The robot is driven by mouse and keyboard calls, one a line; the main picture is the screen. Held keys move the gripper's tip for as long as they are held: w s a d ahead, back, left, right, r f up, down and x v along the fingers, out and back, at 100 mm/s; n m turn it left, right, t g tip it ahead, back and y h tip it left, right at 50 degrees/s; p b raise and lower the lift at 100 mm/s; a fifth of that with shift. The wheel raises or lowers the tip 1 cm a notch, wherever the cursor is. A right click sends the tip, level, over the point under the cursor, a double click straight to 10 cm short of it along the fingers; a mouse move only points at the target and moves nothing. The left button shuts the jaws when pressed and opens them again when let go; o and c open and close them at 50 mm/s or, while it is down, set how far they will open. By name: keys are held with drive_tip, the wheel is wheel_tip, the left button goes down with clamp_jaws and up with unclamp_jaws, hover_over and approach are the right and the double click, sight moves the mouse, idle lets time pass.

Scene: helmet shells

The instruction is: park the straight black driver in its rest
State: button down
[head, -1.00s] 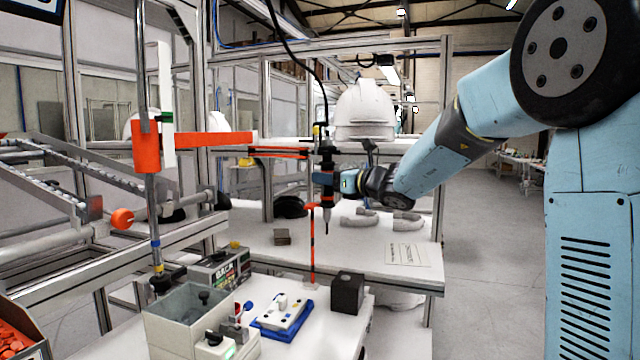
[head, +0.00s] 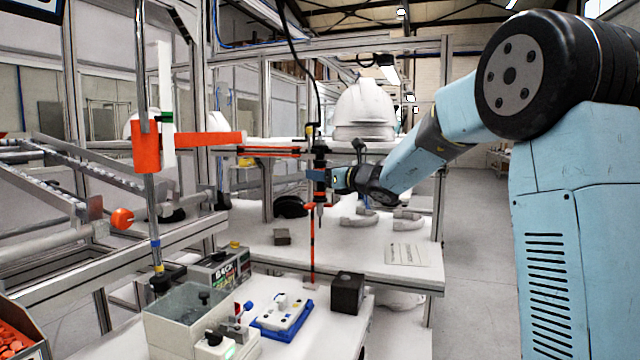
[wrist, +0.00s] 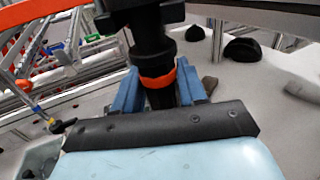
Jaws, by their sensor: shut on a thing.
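The straight black driver (head: 320,160) hangs upright below a dark cable in the head view. It has orange bands and a thin grey tip pointing down. My gripper (head: 317,175) is shut on its body. In the wrist view, the blue fingers of my gripper (wrist: 160,90) stand on both sides of the black driver (wrist: 150,48), by its orange ring. A thin red and black post with an orange top (head: 312,245), seemingly the rest, stands on the white bench. The driver overlaps its top in the picture; I cannot tell whether they touch.
A white helmet shell (head: 365,108) stands behind the driver. A black block (head: 347,293) and a blue tray (head: 283,333) with a white part are on the near bench. A grey bin (head: 170,325) is at left. An orange arm (head: 205,140) on a pole reaches in from the left.

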drive_tip(key=c, duration=0.5)
unclamp_jaws()
drive_tip(key=shift+c, duration=0.2)
drive_tip(key=shift+o, duration=0.3)
drive_tip(key=o, duration=0.5)
drive_tip(key=shift+v, duration=5.55)
